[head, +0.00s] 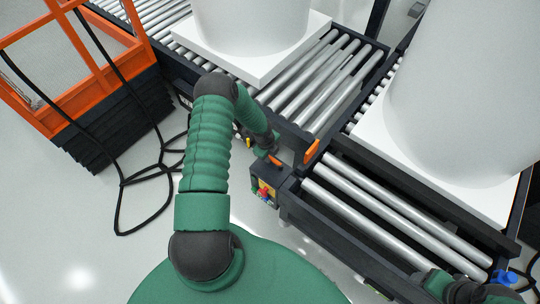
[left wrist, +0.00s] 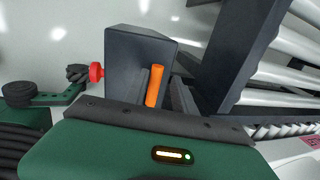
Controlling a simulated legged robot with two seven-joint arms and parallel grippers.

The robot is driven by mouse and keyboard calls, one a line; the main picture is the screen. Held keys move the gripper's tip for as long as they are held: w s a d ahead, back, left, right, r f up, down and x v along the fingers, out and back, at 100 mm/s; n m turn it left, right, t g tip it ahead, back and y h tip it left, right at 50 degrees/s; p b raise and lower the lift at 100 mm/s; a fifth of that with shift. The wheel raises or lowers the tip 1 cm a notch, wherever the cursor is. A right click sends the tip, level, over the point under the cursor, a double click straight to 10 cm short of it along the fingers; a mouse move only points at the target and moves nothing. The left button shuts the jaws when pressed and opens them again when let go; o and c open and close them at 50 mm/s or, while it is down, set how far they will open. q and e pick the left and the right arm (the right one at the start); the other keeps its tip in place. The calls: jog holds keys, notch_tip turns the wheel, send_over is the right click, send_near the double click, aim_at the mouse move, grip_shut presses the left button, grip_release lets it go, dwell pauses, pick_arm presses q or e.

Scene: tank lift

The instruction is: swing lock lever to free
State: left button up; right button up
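The lock lever is a small orange bar (left wrist: 155,86) on a dark box (left wrist: 128,52), upright in the left wrist view. In the head view an orange piece (head: 275,161) shows at my left gripper (head: 269,154), on top of the dark control box (head: 264,191). My left gripper (left wrist: 162,92) has its two dark fingers on either side of the lever, with a visible gap on the right. It looks open around the lever. Part of my right arm and hand (head: 437,283) shows at the lower right, its fingers too indistinct to read.
Roller conveyors (head: 365,205) run beside the box, with large white tanks (head: 465,85) on white pallets. Another orange piece (head: 312,151) sits on the conveyor frame. A red knob (left wrist: 96,72) is left of the box. An orange-framed cage (head: 75,60) and loose black cables (head: 122,185) lie left.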

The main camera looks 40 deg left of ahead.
pick_arm(q)
jog(key=shift+o, duration=0.2)
jog(key=shift+s, duration=0.2)
jog(key=p+v, duration=0.4)
jog(key=v, duration=1.2)
jog(key=shift+r, duration=0.35)
jog(key=shift+p, duration=0.3)
